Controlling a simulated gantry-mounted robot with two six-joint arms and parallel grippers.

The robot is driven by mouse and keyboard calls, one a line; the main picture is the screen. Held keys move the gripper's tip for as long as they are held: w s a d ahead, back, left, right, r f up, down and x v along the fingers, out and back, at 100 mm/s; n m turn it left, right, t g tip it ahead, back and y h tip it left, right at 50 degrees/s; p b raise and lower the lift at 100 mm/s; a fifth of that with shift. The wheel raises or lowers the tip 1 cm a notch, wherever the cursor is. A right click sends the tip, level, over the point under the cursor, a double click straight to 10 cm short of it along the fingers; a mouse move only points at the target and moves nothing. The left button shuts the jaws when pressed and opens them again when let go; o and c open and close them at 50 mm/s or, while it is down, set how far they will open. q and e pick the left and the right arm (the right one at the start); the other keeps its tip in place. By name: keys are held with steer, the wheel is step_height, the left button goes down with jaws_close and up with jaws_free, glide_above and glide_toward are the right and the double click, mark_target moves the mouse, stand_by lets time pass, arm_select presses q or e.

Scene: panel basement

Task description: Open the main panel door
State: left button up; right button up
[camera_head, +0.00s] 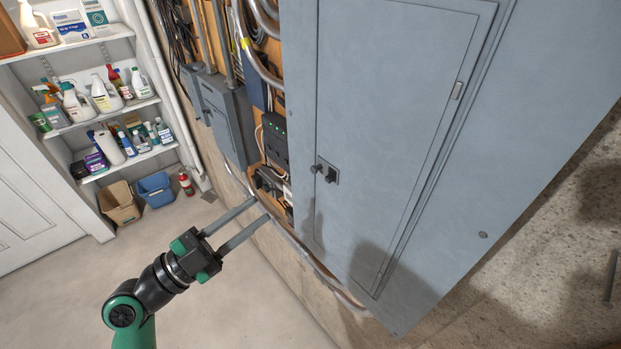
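The main panel door (400,110) is a tall grey metal door set in a grey panel cover (540,70). It looks shut, flush with its frame. A small dark latch (327,171) with a knob sits on the door's left edge. My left gripper (262,208) is open and empty, its two grey fingers parallel and apart. It appears below and left of the latch, clear of the door. A thin grey bar (611,276) at the right edge may be a finger of my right gripper; too little shows to tell.
Conduits, cables and a grey electrical box (226,115) line the wall left of the panel. Shelves (95,128) with bottles stand at the upper left. A blue bin (155,190), a cardboard box (119,203) and a red extinguisher (185,182) stand on the floor. The floor below is clear.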

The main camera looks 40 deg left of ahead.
mark_target(312, 171)
arm_select(q)
steer(key=b+x, duration=0.2)
steer(key=x, duration=0.9)
steer(key=shift+r, duration=0.2)
steer(key=shift+w+d, duration=0.1)
steer(key=shift+w, duration=0.2)
jaws_close()
stand_by(0.7)
